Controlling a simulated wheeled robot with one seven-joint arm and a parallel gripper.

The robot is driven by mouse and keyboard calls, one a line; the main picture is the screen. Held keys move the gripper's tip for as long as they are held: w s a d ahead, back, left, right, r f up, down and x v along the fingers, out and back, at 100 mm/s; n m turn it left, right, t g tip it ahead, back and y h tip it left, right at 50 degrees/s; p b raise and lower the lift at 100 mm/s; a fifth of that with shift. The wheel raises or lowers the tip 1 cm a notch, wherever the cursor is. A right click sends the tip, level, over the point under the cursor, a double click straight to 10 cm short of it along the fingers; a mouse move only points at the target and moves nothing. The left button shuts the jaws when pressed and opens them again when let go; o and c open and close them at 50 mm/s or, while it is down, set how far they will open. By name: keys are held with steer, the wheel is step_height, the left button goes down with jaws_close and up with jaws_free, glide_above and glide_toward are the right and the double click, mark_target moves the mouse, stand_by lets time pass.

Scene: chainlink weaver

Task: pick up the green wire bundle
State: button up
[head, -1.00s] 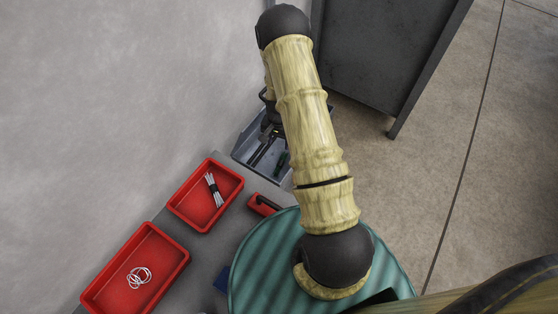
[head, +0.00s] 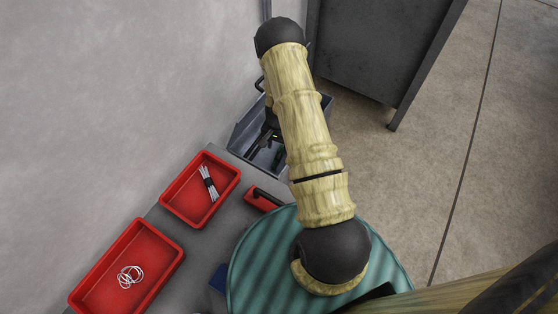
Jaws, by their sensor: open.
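A dark green bundle (head: 279,157) shows in part inside the grey bin, near its right side; it looks like the green wire bundle, but it is small and partly covered by my arm. My gripper (head: 263,149) is black and open, and reaches down into the bin just left of the green bundle. I see nothing between its fingers. My arm hides the right part of the bin, and I cannot tell whether the fingers touch anything.
The grey bin (head: 238,134) stands against the wall at the table's far end. Two red trays hold white wire: a bundle (head: 208,183) and a loose coil (head: 131,276). A red block with a black handle (head: 262,201) lies near the bin. A dark cabinet (head: 380,50) stands right.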

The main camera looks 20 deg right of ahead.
mark_target(278, 155)
steer(key=shift+w+a+f, duration=0.1)
steer(key=shift+f, duration=0.15)
steer(key=f+b, duration=0.4)
steer(key=f, duration=0.1)
steer(key=shift+s+f, duration=0.15)
steer(key=shift+s, duration=0.05)
stand_by(0.5)
jaws_close()
steer(key=shift+r, duration=0.2)
step_height(278, 155, up, 10)
steer(key=p, duration=0.5)
steer(key=shift+p, duration=0.4)
